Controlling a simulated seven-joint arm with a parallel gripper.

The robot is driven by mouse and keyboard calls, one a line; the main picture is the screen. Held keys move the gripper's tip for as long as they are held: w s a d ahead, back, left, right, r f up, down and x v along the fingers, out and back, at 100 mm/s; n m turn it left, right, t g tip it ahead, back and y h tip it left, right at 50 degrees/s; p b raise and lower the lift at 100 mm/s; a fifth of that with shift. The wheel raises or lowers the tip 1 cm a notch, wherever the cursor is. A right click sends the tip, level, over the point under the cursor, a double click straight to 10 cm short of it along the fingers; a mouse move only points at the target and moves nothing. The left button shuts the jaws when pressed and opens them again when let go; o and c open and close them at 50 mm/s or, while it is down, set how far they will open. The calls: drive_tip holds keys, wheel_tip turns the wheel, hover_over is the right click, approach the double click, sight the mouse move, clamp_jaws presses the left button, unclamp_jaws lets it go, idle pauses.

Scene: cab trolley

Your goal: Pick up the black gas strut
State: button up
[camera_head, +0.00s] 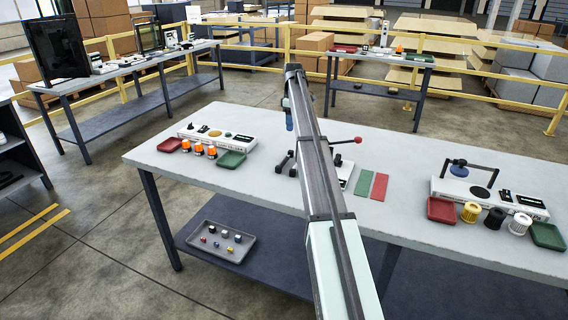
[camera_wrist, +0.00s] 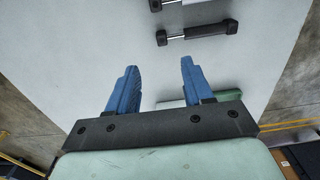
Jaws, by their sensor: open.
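A black gas strut (camera_wrist: 208,30) with a thin silver rod and black end fittings lies on the pale table (camera_wrist: 85,50), ahead of my fingertips in the wrist view. A second strut-like piece (camera_wrist: 156,5) lies beyond it, cut off by the top edge. In the head view black end pieces (camera_head: 282,162) show beside my arm, which hides the rest. My gripper (camera_wrist: 160,64) has two blue fingers spread apart with nothing between them. It is short of the nearer strut and not touching it. In the head view a blue finger (camera_head: 289,121) shows left of my arm.
Orange-banded cylinders (camera_head: 198,149) and a green tray (camera_head: 231,159) are left. Yellow and black filters (camera_head: 494,219) stand right.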

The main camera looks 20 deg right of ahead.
sight(291, 151)
drive_tip(key=f, duration=1.3)
drive_tip(key=shift+w+a+f, duration=0.1)
drive_tip(key=shift+a+f, duration=0.1)
drive_tip(key=shift+a, duration=0.1)
drive_tip(key=shift+c, duration=0.3)
clamp_jaws()
